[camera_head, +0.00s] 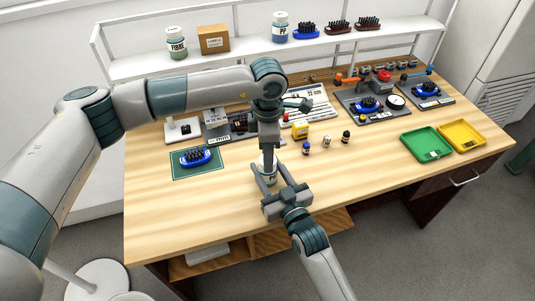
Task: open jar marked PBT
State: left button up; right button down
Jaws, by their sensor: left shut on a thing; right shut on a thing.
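A small pale jar (267,162) stands on the wooden table at the front middle, mostly hidden by my grippers. Its label cannot be read, so I cannot tell whether it says PBT. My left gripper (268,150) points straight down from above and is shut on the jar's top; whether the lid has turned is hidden. My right gripper (270,173) reaches in from the front, low over the table, with its fingers on either side of the jar, shut on its body.
The shelf behind holds a FIBRE jar (177,43), a PP jar (280,27), a cardboard box (213,40) and brushes. Small bottles (346,137) stand right of the jar. A green tray (415,138) and yellow tray (462,136) lie at right. The front left table is clear.

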pick_arm(q)
jog(key=n, duration=0.4)
jog(key=shift+n, duration=0.3)
jog(key=n, duration=0.8)
jog(key=shift+n, duration=0.4)
jog(key=n, duration=0.5)
jog(key=shift+n, duration=0.3)
jog(key=shift+r, duration=0.35)
jog(key=shift+r, duration=0.35)
jog(key=shift+r, duration=0.5)
